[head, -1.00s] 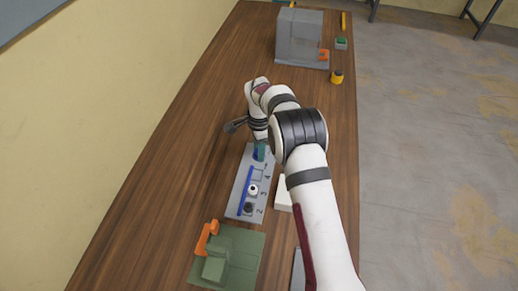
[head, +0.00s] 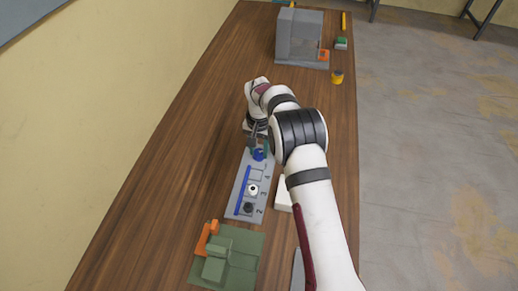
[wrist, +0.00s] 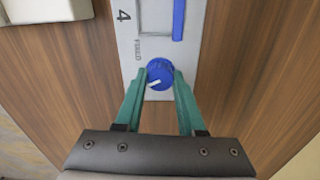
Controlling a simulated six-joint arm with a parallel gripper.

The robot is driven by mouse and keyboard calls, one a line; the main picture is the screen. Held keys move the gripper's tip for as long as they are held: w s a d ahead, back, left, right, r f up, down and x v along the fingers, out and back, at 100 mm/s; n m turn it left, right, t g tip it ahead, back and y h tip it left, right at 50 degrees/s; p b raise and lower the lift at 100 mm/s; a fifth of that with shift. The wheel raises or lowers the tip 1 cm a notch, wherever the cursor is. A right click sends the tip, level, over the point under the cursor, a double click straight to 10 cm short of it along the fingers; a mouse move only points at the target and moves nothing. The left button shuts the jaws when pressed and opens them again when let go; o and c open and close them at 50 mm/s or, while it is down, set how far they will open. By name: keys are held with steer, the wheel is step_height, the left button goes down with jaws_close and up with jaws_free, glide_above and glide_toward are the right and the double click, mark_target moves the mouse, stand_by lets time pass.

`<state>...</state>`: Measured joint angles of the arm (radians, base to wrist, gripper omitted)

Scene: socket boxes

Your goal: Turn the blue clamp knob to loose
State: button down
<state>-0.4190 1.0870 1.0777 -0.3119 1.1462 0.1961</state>
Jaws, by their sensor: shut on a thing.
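The blue clamp knob (head: 258,155) sits at the far end of a grey panel (head: 237,206). In the wrist view the round blue knob (wrist: 160,73) has a white pointer line aimed left and slightly down in the picture. Small lettering, perhaps "FIXED", is printed beside it. My gripper (wrist: 159,76) has its teal fingers on either side of the knob, shut on it. In the head view my gripper (head: 260,150) is over the panel's far end, partly covering the knob.
A green fixture with an orange handle (head: 207,238) stands nearer. A grey box (head: 299,36) and a yellow-and-black object (head: 336,77) are farther off. The table's left side is clear.

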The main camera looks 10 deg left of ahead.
mark_target(259, 152)
steer(key=shift+n, duration=1.9)
steer(key=c, duration=0.5)
jaws_free()
steer(key=shift+r, duration=0.1)
step_height(259, 152, up, 16)
